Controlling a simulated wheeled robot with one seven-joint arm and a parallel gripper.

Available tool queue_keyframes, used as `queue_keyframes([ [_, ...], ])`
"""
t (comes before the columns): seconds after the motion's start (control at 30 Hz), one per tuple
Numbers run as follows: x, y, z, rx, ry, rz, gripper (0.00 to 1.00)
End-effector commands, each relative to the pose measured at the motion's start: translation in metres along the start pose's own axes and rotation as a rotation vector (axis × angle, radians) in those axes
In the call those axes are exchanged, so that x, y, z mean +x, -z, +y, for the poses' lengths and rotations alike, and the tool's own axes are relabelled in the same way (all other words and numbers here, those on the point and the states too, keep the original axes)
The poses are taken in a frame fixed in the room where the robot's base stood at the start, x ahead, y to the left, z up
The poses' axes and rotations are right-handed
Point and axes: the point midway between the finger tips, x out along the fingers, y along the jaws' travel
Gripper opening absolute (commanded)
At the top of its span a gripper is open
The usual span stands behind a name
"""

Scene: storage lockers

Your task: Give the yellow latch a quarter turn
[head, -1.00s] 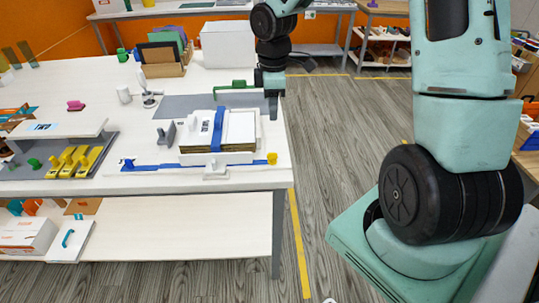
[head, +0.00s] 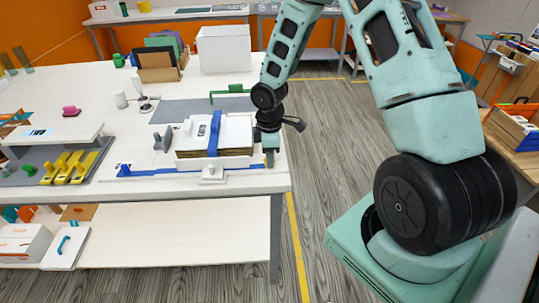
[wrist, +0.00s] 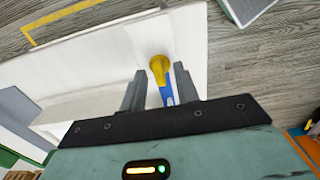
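The yellow latch (wrist: 159,63) is a rounded yellow piece at the end of a blue bar (wrist: 168,92) in the wrist view. My gripper (wrist: 158,70) is open, with one grey finger on each side of the latch and visible space beside it. I cannot tell how deep the fingers reach around it. In the head view my gripper (head: 269,158) points down at the right end of the blue bar (head: 145,171), near the table's right edge. There it hides the latch.
A white-topped stack with a blue strap (head: 214,136) sits just left of my gripper. A white bracket (head: 212,175) is in front of it. A green handle (head: 232,91) stands behind. Several yellow pieces (head: 66,167) lie at the left. Open floor is to the right.

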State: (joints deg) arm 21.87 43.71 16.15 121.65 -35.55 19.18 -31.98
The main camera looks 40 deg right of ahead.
Motion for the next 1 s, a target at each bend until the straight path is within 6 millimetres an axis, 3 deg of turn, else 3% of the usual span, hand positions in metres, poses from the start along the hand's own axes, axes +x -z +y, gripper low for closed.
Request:
queue_keyframes([
  [0.23,0.0003,0.0001,0.0001,0.000,0.000,0.000,0.28],
  [0.33,0.0002,0.0001,0.0001,0.000,0.000,0.000,0.00],
  [0.77,0.0003,0.0002,-0.0001,0.040,0.000,-0.001,0.00],
  [1.0,0.0005,0.0000,0.0001,0.184,-0.001,-0.002,0.00],
])
